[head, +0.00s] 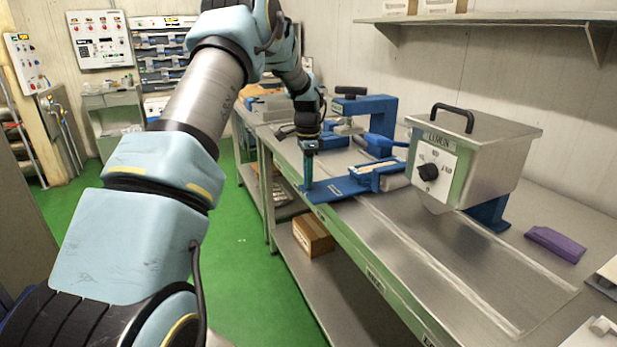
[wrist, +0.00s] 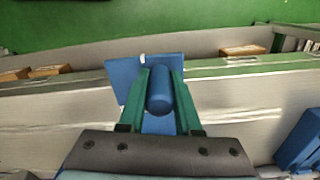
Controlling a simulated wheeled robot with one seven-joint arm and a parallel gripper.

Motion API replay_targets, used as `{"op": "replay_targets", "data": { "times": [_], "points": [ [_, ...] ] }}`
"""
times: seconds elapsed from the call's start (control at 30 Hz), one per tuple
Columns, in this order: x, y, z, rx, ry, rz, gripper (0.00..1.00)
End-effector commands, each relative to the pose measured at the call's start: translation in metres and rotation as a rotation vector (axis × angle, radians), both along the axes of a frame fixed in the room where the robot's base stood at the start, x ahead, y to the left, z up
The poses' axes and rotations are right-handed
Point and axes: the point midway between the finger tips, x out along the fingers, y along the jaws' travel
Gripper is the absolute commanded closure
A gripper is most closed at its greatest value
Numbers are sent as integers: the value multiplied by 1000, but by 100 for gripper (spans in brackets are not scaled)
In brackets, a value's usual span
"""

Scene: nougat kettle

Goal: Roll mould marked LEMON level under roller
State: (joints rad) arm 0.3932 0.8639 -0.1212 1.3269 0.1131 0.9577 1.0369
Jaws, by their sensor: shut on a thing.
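My gripper (head: 306,186) points down at the near edge of the steel bench. In the wrist view its green fingers (wrist: 160,85) are closed on either side of a blue upright cylinder (wrist: 159,92), like a handle. A flat blue plate (head: 340,188) lies at the gripper's foot and also shows in the wrist view (wrist: 122,72). A blue block with a pale top (head: 377,173) sits at the plate's right end. A steel hopper box (head: 490,150) with a black knob stands to the right; its small label seems to read LEMON. I cannot clearly make out the mould or roller.
Pale lines run along the bench top (head: 470,265). Blue fixtures (head: 366,106) stand behind the plate. A purple folded item (head: 554,243) lies at the right. A cardboard box (head: 312,235) is on the lower shelf. A wall shelf (head: 490,18) hangs above.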

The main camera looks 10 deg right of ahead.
Motion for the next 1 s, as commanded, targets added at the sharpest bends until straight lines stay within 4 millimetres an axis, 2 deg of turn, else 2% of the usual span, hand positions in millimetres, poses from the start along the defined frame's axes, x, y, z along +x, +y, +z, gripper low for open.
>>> {"op": "replay_targets", "data": {
  "times": [0.1, 0.13, 0.4, 0.73, 0.87, 1.0],
  "points": [
    [0, -1, 1, -3, -2, -1, 100],
    [0, -1, 1, -3, -2, -1, 66],
    [0, -1, 1, -1, -1, -1, 38],
    [0, -1, 5, -2, -3, 0, 38],
    [1, -1, 23, -3, -5, 0, 38],
    [1, -1, 51, -3, -5, 0, 38]
  ]
}}
